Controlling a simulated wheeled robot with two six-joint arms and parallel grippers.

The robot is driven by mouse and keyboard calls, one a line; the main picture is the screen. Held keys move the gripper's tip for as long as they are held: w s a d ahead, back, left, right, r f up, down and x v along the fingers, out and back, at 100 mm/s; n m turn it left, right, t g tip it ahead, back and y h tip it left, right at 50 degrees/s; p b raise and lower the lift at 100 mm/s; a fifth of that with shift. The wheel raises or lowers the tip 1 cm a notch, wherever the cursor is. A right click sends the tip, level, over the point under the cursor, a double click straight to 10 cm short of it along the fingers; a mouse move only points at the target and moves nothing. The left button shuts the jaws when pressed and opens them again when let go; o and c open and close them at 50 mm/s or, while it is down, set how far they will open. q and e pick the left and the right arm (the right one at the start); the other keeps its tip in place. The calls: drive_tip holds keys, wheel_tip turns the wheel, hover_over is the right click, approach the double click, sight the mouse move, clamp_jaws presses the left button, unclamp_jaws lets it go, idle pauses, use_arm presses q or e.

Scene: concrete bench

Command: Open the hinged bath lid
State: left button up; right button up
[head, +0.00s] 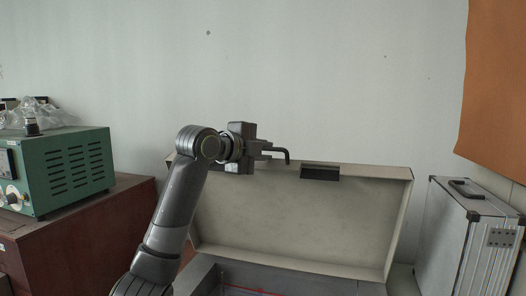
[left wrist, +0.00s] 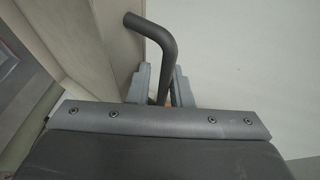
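The bath lid (head: 300,215) stands raised, nearly upright, behind the bath (head: 205,274), with its broad pale face toward me. A dark block (head: 320,172) sits at its upper edge. My left gripper (head: 270,153) is at the lid's top edge, left of that block. It is shut on a dark bent bar (head: 287,154), whose bent end points down at the lid's edge. In the left wrist view the bar (left wrist: 160,48) passes between the two fingers, beside the pale lid (left wrist: 100,45). I cannot tell whether the bar is fixed to the lid. My right gripper is not in view.
A green instrument box (head: 62,168) stands on a reddish-brown cabinet (head: 90,225) at the left. A silver case (head: 455,235) stands close to the lid's right side. An orange panel (head: 497,85) hangs at upper right. The pale wall is behind the lid.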

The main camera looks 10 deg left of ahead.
use_arm(q)
drive_tip(key=shift+s+r, duration=0.1)
drive_tip(key=shift+s+a+b, duration=0.2)
drive_tip(key=shift+s+b, duration=0.2)
drive_tip(key=b+v, duration=0.7)
drive_tip(key=v, duration=0.9)
drive_tip(key=shift+s, duration=0.25)
